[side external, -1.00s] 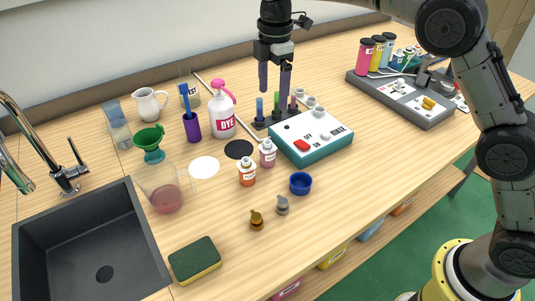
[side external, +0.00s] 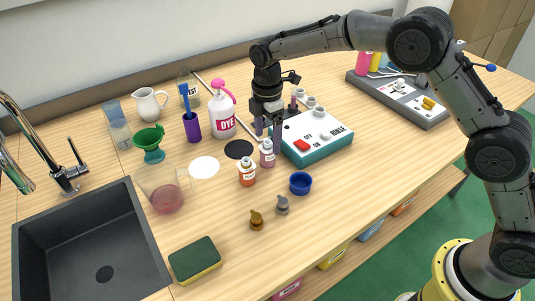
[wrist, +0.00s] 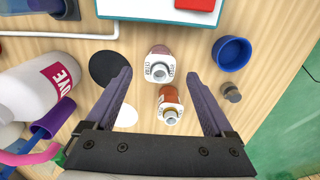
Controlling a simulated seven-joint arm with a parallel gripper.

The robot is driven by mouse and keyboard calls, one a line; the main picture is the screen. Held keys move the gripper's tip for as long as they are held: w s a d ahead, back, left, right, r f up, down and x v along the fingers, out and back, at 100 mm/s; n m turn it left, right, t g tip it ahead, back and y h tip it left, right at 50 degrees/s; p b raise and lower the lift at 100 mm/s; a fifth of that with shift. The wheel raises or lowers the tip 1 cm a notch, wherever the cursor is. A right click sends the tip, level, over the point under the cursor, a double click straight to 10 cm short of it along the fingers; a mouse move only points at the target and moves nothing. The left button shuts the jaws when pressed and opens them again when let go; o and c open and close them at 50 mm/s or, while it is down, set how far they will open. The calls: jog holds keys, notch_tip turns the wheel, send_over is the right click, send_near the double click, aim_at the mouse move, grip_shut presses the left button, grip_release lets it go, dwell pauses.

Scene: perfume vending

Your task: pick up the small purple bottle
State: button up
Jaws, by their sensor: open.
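The small purple bottle (side external: 267,153) has a white top and a pale label and stands upright on the table, left of the teal-sided machine. In the wrist view the bottle (wrist: 160,64) shows between and just ahead of my fingertips. My gripper (side external: 268,137) is open and empty, its fingers pointing down near the bottle's top; I cannot tell whether they touch it. In the wrist view my gripper (wrist: 159,74) has its dark fingers well apart, with a similar orange bottle (wrist: 171,102) nearer the palm.
The orange bottle (side external: 247,172) stands close by at front left. The teal-sided machine (side external: 316,136) is close on the right. A blue cup (side external: 301,183) and a grey stopper (side external: 282,205) are in front. The white dye bottle (side external: 221,115) stands behind left.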

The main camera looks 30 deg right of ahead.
jog(key=shift+f, duration=1.05)
grip_shut()
